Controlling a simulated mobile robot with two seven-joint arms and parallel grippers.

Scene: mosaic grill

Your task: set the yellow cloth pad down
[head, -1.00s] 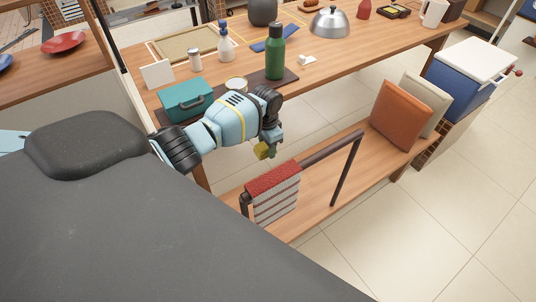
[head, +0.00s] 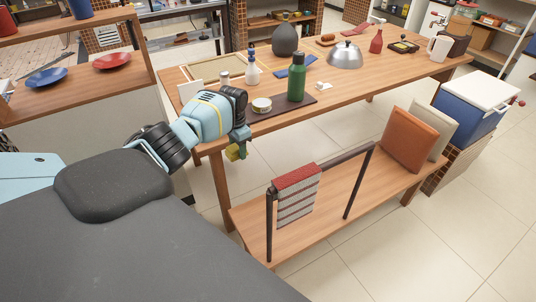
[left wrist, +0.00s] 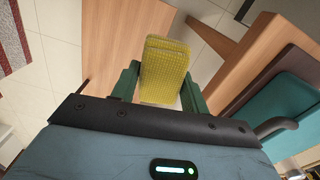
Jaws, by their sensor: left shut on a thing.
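The yellow cloth pad (left wrist: 165,68) is between the green fingers of my left gripper (left wrist: 160,88) in the left wrist view. In the head view a small part of the pad (head: 232,153) shows under my left gripper (head: 240,148), which is shut on it. The gripper points down, just off the near edge of the long wooden table (head: 345,97), left of the rack with the striped cloth. The pad is held in the air. My right gripper is not in view.
A low wooden bench (head: 335,217) bears a dark rack (head: 347,190) with a red and white striped cloth (head: 297,196) and orange (head: 408,140) and beige cushions. The bench front is clear.

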